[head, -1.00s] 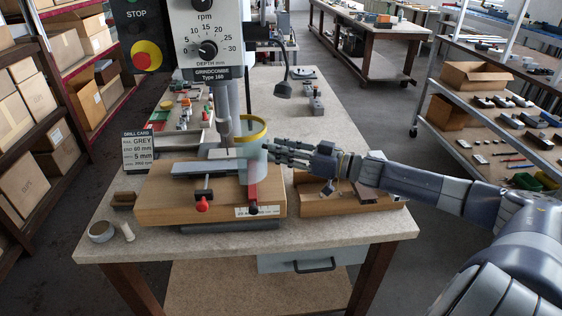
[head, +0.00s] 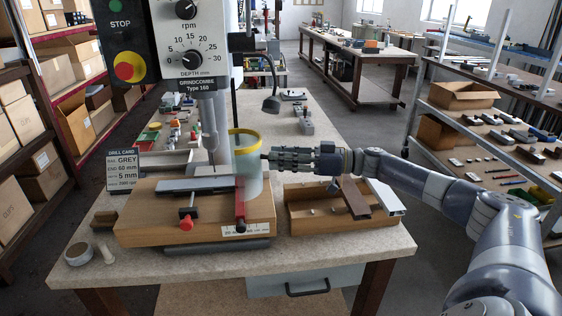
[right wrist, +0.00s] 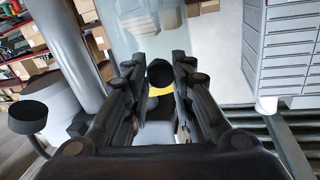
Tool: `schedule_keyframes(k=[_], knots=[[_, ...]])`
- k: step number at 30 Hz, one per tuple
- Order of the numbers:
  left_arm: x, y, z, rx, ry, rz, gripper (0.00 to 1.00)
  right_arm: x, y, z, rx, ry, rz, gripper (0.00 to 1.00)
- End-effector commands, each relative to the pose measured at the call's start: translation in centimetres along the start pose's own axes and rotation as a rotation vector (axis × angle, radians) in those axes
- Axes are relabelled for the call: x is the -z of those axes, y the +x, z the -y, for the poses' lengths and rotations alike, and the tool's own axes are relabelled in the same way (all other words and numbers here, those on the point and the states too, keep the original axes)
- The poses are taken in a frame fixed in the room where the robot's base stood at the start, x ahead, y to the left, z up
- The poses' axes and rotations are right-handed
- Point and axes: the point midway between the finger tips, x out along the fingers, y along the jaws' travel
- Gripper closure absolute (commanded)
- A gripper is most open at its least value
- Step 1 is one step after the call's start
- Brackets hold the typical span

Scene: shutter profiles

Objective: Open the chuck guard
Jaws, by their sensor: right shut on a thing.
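The chuck guard (head: 248,182) is a clear, pale green curved shield with a yellow top rim. In the head view it stands upright just right of the drill spindle and bit (head: 212,135), above the wooden base. My right gripper (head: 266,158) reaches in from the right, its fingertips at the guard's right side near the rim. In the right wrist view, the fingers (right wrist: 158,85) are on either side of a round black knob (right wrist: 160,73), shut on it, with part of the yellow rim behind. The clear panel shows beyond. My left gripper is not in view.
The wooden base (head: 150,225) carries a grey workpiece and a red-knobbed clamp (head: 187,223). A wooden tray (head: 305,220) with profiles lies under my right forearm. A tape roll (head: 79,254) sits at the bench's front left. The bench's front right corner is clear.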

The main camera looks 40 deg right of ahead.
Motion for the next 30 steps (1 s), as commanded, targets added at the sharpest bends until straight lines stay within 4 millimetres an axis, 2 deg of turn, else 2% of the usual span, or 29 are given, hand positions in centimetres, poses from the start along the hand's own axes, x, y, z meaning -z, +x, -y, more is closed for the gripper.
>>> schedule_keyframes(k=[10, 11, 13, 14, 25, 30], knots=[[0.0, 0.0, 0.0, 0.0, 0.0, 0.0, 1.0, 0.0, 0.1, 0.0, 0.001, 0.001, -0.001, 1.0], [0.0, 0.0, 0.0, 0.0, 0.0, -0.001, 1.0, 0.0, 0.1, 0.0, 0.001, 0.001, -0.001, 0.75], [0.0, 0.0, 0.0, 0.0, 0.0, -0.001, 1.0, 0.0, 0.1, 0.0, 0.001, 0.001, 0.0, 0.59], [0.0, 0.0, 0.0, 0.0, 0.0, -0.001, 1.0, 0.0, 0.1, 0.0, 0.001, 0.001, 0.0, 0.56], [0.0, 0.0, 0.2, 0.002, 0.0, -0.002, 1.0, -0.1, -0.2, 0.0, 0.0, 0.001, 0.001, 0.56], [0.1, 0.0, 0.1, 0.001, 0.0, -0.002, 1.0, -0.2, -2.1, -0.1, -0.002, 0.002, 0.004, 0.56]])
